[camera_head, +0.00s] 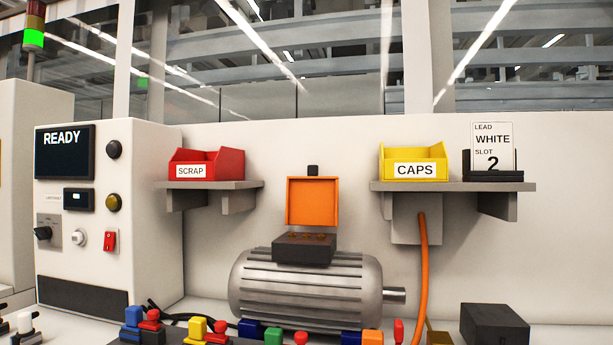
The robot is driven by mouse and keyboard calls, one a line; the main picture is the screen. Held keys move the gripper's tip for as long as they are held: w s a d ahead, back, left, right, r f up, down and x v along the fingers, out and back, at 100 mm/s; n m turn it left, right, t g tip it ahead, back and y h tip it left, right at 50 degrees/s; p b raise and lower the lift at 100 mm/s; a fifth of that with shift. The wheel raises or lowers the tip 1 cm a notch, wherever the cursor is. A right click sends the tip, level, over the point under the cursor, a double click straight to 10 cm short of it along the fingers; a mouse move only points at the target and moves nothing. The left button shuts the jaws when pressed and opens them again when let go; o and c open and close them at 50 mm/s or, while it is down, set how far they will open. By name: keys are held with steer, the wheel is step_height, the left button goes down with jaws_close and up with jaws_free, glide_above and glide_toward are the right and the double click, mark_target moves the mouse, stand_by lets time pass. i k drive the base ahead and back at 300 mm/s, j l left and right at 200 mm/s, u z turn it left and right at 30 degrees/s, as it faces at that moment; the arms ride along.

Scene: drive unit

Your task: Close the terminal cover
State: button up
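The terminal cover (312,201) is an orange square lid with a raised rim. It stands upright, open, at the back of the dark terminal box (304,249). A small black tab (313,170) shows at its top edge. The box sits on top of a grey ribbed motor (306,288) with a shaft pointing right. Small copper-coloured spots show on the box's top, too small to make out. My gripper is not in view.
A shelf with a red SCRAP bin (206,164) is at left, and one with a yellow CAPS bin (414,162) and a lead card (493,148) at right. A READY panel (65,151) stands far left. Coloured plugs (197,328) line the front. An orange cable (423,275) hangs right.

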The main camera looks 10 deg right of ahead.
mark_target(312, 201)
steer(key=i+j+z, duration=0.15)
steer(key=j, duration=0.3)
steer(key=i+j+z, duration=0.2)
steer(key=j, duration=0.3)
steer(key=i+j+z, duration=0.15)
steer(key=j, duration=0.4)
steer(key=i+j+z, duration=0.15)
steer(key=j, duration=0.35)
steer(key=j+z, duration=0.15)
steer(key=j, duration=0.4)
